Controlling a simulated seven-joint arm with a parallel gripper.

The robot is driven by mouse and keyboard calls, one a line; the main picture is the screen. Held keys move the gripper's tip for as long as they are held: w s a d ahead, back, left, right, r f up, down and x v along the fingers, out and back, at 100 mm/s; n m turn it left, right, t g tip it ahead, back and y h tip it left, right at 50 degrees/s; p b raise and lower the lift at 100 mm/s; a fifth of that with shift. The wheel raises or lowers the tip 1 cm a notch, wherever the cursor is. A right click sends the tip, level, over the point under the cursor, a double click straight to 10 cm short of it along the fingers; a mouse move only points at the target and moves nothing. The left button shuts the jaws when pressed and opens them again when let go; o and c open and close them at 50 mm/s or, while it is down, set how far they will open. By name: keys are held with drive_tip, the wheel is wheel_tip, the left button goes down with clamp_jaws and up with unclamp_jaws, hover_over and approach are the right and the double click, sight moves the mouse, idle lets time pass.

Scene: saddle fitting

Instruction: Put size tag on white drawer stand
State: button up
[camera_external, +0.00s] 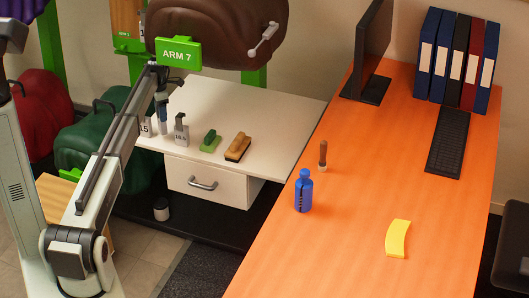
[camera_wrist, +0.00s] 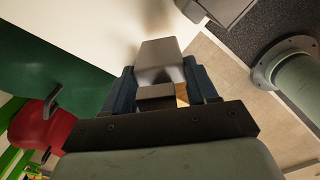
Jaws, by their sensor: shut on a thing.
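The white drawer stand (camera_external: 275,122) has a pale top and a drawer with a grey handle. My gripper (camera_external: 161,112), with dark blue fingers, is over the left part of its top. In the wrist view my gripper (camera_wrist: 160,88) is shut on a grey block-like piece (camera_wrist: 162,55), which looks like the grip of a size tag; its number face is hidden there. A size tag marked 16.5 (camera_external: 181,137) stands upright on the stand, right of my gripper. A tag marked 15 (camera_external: 146,129) shows partly behind my arm; I cannot tell whether it is the held one.
The orange desk (camera_external: 350,230) holds a blue bottle (camera_external: 304,191), a stamp-like tool (camera_external: 323,155) and a yellow piece (camera_external: 397,239). A brown saddle (camera_external: 220,32) hangs above the stand.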

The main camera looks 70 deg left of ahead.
drive_tip(key=shift+f, duration=1.95)
drive_tip(key=shift+f, duration=0.15)
drive_tip(key=o, duration=1.4)
wheel_tip(320, 180, up, 12)
drive_tip(key=shift+r, duration=0.15)
